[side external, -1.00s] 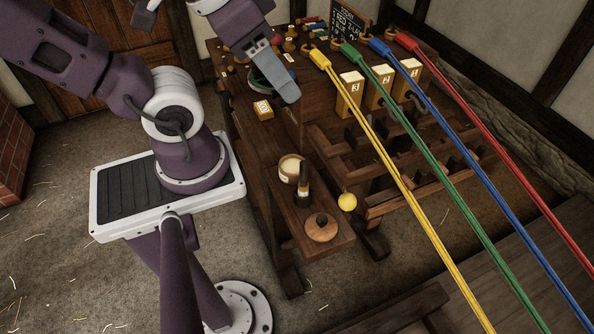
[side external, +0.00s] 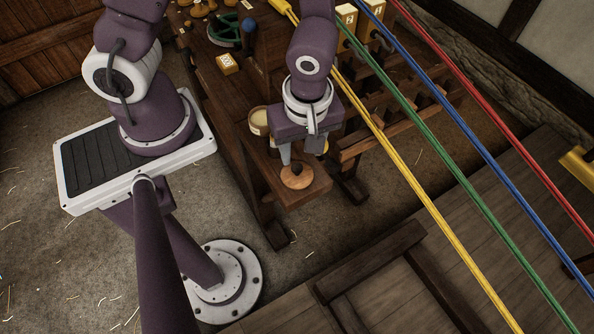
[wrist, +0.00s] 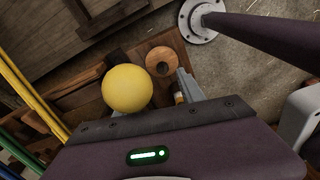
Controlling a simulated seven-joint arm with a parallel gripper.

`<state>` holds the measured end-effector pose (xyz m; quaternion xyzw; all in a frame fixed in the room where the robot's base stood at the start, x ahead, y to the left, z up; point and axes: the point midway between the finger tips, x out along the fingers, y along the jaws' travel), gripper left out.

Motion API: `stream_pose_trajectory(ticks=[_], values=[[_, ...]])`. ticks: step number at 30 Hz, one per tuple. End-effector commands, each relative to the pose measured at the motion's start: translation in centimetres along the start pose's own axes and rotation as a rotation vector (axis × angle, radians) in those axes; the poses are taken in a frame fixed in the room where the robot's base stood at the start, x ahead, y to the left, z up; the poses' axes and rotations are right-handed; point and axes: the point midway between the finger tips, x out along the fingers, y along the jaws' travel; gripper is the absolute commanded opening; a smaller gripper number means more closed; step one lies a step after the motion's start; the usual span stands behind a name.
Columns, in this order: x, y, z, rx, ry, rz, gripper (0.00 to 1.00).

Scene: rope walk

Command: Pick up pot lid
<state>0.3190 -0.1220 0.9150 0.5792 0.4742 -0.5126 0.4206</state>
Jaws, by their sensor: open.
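The pot lid (side external: 297,180) is a round wooden disc with a dark knob, lying at the front end of a low wooden bench. It also shows in the wrist view (wrist: 160,61), top centre. My gripper (side external: 301,156) is open and points down just above and behind the lid, with nothing between its fingers. The fingers look apart from the lid; the exact height gap cannot be told. An open pot with pale contents (side external: 259,121) stands on the bench behind my gripper, partly hidden by it.
A yellow ball (wrist: 127,88) looms large beside my fingers in the wrist view. Taut yellow, green, blue and red ropes (side external: 420,160) run along the right.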

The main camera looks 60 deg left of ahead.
Motion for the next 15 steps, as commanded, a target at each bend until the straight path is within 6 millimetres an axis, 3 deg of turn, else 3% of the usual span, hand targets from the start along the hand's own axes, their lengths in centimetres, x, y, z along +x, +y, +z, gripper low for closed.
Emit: stream_pose_trajectory(ticks=[9,15], values=[[5.4,-0.6,-0.5,0.001,0.003,-0.006,0.46],[6.5,-0.4,-0.4,0.0,0.0,-0.001,0.46]])
